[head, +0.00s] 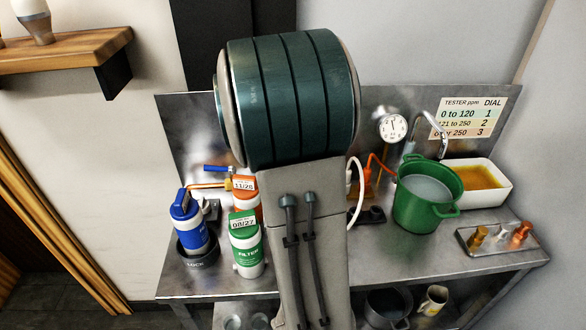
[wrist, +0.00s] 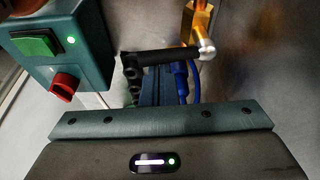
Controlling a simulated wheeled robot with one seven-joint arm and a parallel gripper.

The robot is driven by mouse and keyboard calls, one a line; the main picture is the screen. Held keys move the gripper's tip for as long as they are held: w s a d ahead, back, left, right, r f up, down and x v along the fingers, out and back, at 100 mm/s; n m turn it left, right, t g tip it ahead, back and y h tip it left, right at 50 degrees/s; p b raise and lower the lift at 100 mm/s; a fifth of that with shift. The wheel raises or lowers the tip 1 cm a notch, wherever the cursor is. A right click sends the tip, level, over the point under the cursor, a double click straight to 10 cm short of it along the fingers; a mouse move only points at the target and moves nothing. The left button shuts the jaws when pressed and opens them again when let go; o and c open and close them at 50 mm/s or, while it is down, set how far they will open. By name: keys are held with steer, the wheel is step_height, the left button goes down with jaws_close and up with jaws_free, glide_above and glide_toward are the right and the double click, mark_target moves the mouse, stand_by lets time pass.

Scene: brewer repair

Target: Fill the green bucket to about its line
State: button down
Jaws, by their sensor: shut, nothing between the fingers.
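The green bucket (head: 440,213) stands upright on the steel counter in the head view. Grey water shows inside it, some way below the rim; I cannot make out its line. A curved metal spout (head: 441,138) comes down at the bucket's back right; no stream is clear. A blue lever (head: 217,169) sits on a brass valve (head: 229,182) left of my arm. In the wrist view, my gripper (wrist: 150,88) is shut and empty. A brass fitting (wrist: 196,20) and a blue part (wrist: 183,78) are close beyond it. My arm hides the middle of the counter in the head view.
A blue canister (head: 194,228), a green-labelled filter (head: 246,250) and an orange-labelled one (head: 245,200) stand left of my arm. A white basin (head: 505,190) and a tray of fittings (head: 470,246) are right. A switch box (wrist: 60,70) is close by in the wrist view.

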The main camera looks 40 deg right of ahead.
steer(key=p+v, duration=0.6)
steer(key=v, duration=0.4)
steer(key=s+a+n+t+y, duration=0.1)
steer(key=s+a+n+t, duration=0.1)
steer(key=s+a+n, duration=0.4)
steer(key=s+a+n+t+y, duration=0.2)
steer(key=s+a+n, duration=0.5)
steer(key=a+n, duration=0.6)
steer(key=shift+s+f+n+t, duration=0.3)
steer(key=shift+f+n, duration=0.15)
steer(key=shift+n, duration=1.95)
steer(key=shift+a, duration=0.1)
